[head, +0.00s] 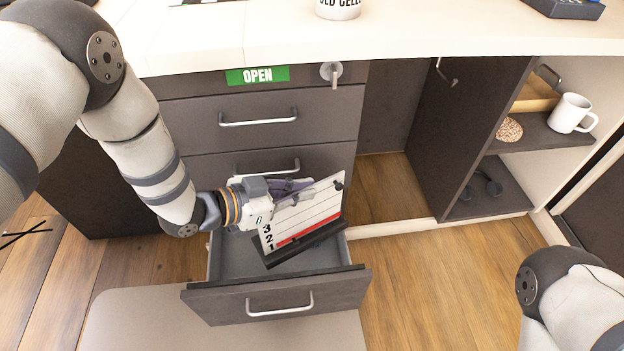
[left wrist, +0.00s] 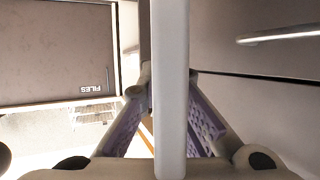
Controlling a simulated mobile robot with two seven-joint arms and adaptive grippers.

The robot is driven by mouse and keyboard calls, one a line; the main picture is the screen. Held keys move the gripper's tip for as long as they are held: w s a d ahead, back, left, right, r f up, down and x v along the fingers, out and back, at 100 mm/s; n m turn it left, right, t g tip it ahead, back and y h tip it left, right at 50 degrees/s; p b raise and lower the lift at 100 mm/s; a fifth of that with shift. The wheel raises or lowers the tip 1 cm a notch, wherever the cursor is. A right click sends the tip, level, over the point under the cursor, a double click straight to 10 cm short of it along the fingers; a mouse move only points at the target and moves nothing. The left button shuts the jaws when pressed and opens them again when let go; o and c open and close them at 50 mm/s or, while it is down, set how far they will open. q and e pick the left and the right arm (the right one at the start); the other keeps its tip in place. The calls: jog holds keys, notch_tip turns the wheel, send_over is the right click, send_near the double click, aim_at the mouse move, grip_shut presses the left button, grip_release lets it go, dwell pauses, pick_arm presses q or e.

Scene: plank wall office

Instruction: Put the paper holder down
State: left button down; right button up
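The paper holder (head: 303,220) is a white lined board with a red stripe, black numbers and a dark base. It is tilted and is in or just above the open bottom drawer (head: 277,297); I cannot tell if its base touches the drawer. My left gripper (head: 308,187) is at its upper part, with the fingers closed around it. In the left wrist view, the holder (left wrist: 170,90) appears edge-on as a pale upright bar between my purple-padded fingers (left wrist: 170,85). My right gripper is out of view; only part of my right arm shows at lower right.
Two closed drawers (head: 262,121) are above the open one, under a pale countertop (head: 430,35). A green OPEN sign (head: 258,76) and a key (head: 332,74) are at the top.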

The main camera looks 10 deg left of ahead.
aim_at(272, 242)
pick_arm(q)
jog(key=s+a+f+m+g+h+b, duration=0.1)
jog(key=a+f+b, duration=0.1)
jog(key=f, duration=0.2)
jog(key=s+a+f+m+g+h+b, duration=0.1)
jog(key=s+f+m+g, duration=0.1)
jog(key=f, duration=0.3)
jog(key=s+a+f+m+g+b, duration=0.1)
jog(key=a+f+b, duration=0.1)
jog(key=f, duration=0.2)
jog(key=shift+s+a+f+m+g+h+b, duration=0.2)
jog(key=shift+a+m+g+h+b, duration=0.1)
jog(key=shift+a+g+h, duration=0.1)
notch_tip(272, 242, down, 7)
jog(key=b, duration=0.4)
jog(key=shift+d+r+b, duration=0.1)
jog(key=shift+r+b, duration=0.1)
jog(key=shift+b, duration=0.1)
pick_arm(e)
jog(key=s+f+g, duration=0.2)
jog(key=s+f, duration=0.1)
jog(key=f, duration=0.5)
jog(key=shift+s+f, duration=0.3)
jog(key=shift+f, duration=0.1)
pick_arm(q)
jog(key=shift+r, duration=0.1)
